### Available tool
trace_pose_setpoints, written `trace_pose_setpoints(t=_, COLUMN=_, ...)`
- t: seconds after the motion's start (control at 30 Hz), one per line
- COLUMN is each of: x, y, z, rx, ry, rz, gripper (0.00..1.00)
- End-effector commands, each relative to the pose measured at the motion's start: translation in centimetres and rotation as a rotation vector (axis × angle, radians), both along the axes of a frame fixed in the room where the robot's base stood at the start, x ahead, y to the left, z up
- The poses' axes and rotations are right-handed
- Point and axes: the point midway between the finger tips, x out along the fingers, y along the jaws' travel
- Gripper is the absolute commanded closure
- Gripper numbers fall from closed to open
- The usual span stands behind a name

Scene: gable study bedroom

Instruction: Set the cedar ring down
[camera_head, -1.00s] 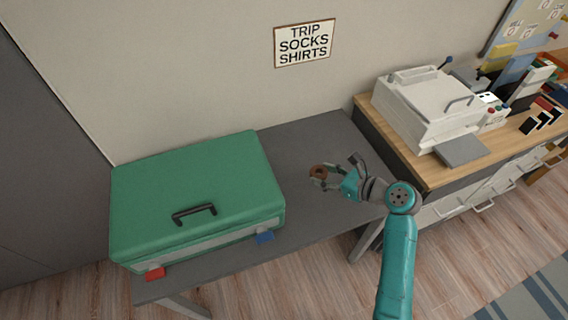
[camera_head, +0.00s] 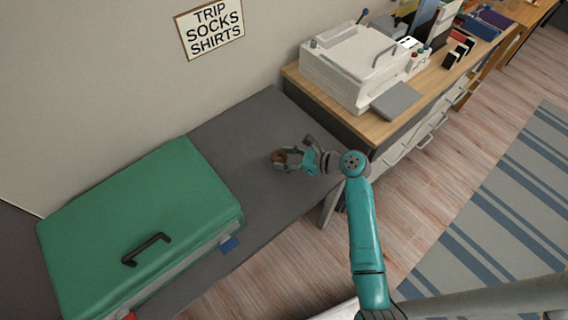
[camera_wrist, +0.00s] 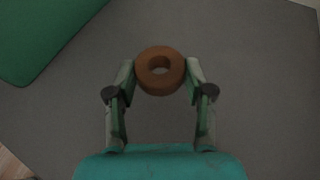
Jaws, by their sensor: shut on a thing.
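The cedar ring (camera_wrist: 146,83) is a thick brown ring with a round hole, seen between my fingertips in the wrist view. My gripper (camera_wrist: 160,78) is shut on it, with one finger against each side. In the head view the ring (camera_head: 278,157) shows small at the end of my gripper (camera_head: 281,158), over the dark grey table (camera_head: 250,122). I cannot tell whether the ring touches the tabletop or hangs just above it.
A closed green suitcase (camera_head: 130,215) lies on the table to the left; its corner (camera_wrist: 40,35) shows in the wrist view. A wooden-topped cabinet with a white machine (camera_head: 350,62) stands to the right. The tabletop around the ring is clear.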

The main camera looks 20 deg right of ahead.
Motion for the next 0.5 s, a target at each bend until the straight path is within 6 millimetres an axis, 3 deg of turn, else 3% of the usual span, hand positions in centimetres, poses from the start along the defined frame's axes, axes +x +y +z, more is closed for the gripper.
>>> trace_pose_setpoints(t=0.3, x=0.0, y=0.0, z=-3.4, rx=0.0, ry=0.003, rz=-0.001, gripper=0.75)
trace_pose_setpoints(t=0.5, x=0.0, y=0.0, z=-3.8, rx=0.0, ry=0.0, rz=0.0, gripper=0.75)
